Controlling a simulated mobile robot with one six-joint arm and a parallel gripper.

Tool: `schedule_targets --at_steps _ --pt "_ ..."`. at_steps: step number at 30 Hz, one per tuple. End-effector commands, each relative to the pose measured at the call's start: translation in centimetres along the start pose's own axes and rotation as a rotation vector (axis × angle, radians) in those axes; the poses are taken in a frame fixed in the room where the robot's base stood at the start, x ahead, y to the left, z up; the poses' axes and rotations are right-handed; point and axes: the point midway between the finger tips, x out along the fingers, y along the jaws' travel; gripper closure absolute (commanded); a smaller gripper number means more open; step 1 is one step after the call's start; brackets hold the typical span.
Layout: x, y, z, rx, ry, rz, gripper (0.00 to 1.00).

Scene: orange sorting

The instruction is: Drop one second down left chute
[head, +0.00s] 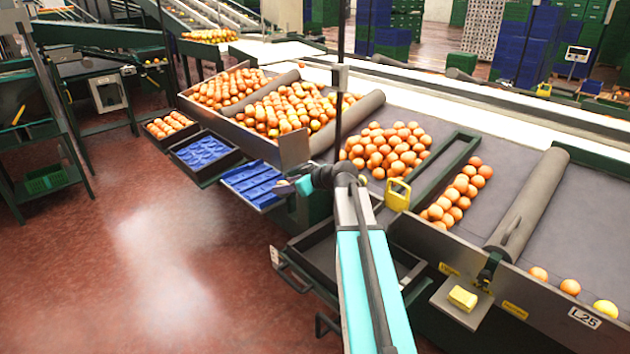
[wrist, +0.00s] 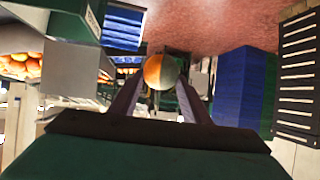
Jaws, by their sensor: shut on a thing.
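My gripper (wrist: 160,82) is shut on a round orange (wrist: 158,72) in the wrist view. The fruit is bright orange on its left side and pale greyish on its right side. In the head view my turquoise arm reaches up the middle and its gripper (head: 290,187) points left, over the front edge of the line near a blue tray (head: 262,199). The held fruit cannot be made out there. I cannot tell which opening is the left chute; a dark open bin (head: 318,262) lies below the line's edge, partly behind my arm.
Many oranges (head: 385,150) lie on the grey sloped belt (head: 490,160), split by a green divider (head: 447,168) and grey rollers. A yellow tag (head: 398,188) stands at the edge. Another blue tray (head: 202,152) and a tray of oranges stand left. The red floor (head: 150,250) is clear.

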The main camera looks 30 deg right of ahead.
Motion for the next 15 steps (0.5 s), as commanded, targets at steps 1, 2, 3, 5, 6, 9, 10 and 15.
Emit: schedule_targets --at_steps 1,2,3,5,6,9,10,15 --pt "1.1 -2.0 0.2 -0.006 0.0 -0.01 0.81" --pt "1.6 -3.0 0.1 -0.007 0.0 -0.014 0.81" --pt "2.3 -4.2 0.1 -0.009 0.001 -0.017 0.81" --pt "3.3 -6.0 0.1 -0.011 0.0 -0.02 0.81" --pt "3.9 -7.1 0.1 -0.01 0.001 -0.019 0.81" --pt "5.2 -10.1 0.2 -0.01 0.0 -0.016 0.81" --pt "5.5 -10.9 0.2 -0.007 0.001 -0.014 0.81" --pt "7.0 -15.3 0.5 0.009 0.001 0.018 0.81"
